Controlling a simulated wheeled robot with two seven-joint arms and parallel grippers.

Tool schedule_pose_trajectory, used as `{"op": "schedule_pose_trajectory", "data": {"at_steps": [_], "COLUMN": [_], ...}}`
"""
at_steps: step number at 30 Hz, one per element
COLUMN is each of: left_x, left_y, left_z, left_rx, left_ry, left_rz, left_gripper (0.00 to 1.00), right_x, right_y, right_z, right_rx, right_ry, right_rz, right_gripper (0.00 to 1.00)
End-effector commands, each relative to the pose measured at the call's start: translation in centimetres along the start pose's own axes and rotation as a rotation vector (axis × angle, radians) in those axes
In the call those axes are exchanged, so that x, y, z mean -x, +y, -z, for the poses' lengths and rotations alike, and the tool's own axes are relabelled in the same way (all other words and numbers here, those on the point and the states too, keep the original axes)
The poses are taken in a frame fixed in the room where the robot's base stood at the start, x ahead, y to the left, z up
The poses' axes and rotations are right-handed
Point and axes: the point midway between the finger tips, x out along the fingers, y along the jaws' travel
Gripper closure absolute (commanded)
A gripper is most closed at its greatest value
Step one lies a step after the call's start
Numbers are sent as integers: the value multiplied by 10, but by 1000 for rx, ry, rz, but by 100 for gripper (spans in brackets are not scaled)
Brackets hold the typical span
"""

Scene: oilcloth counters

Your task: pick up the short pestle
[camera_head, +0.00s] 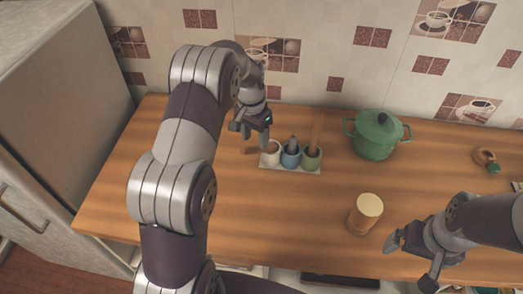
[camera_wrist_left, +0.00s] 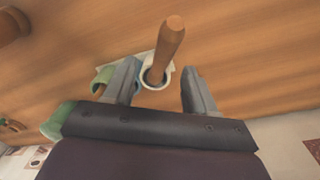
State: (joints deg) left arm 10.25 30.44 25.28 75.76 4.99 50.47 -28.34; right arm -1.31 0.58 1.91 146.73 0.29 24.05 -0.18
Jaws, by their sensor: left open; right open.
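A wooden pestle (camera_wrist_left: 170,42) stands tilted in a white cup (camera_head: 271,154) at the left end of a small tray (camera_head: 290,171). In the head view a small brown shape (camera_head: 250,151) shows left of this cup; I cannot tell whether it is the pestle. A blue cup (camera_head: 291,159) holds a grey tool (camera_head: 292,143), and a green cup (camera_head: 312,160) holds a taller wooden tool (camera_head: 316,131). My left gripper (camera_head: 251,134) is open above the white cup; in the left wrist view the pestle shows between its fingers. My right gripper (camera_head: 410,262) is open and empty at front right.
A lidded green pot (camera_head: 376,136) stands right of the tray. A wooden cylinder (camera_head: 364,214) with a pale top stands near my right gripper. A small brown item (camera_head: 485,156) lies at far right. The front left counter is clear; a tiled wall is behind.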

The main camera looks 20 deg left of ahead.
Motion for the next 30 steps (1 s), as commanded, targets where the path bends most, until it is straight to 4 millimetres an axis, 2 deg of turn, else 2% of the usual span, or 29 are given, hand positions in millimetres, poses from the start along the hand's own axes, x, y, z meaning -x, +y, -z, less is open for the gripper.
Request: {"op": "schedule_pose_trajectory", "data": {"at_steps": [1, 5, 9, 13, 20, 25, 30], "left_x": [-3, -17, -41, -62, -66, -66, -65], "left_y": [1, 1, 1, 0, 0, 0, 0], "left_z": [-1, -1, -1, 0, 0, 0, 0], "left_rx": [0, 0, 0, 1, 2, 2, 2], "left_ry": [-4, -4, -5, -1, 1, 1, 1], "left_rz": [-2, -2, -2, 0, 1, 1, 1], "left_gripper": [44, 44, 44, 44, 44, 99, 100], "right_x": [8, 16, 35, 37, 35, 35, 35], "right_y": [0, 0, 0, 0, 0, 0, 0], "right_z": [1, 2, 5, 5, 4, 4, 4], "right_rx": [0, 0, 0, 0, 0, 0, 0], "right_ry": [1, 1, 1, 1, 1, 1, 1], "right_rz": [0, 0, 0, 0, 0, 0, 0], "right_gripper": [0, 0, 0, 0, 0, 0, 0]}}
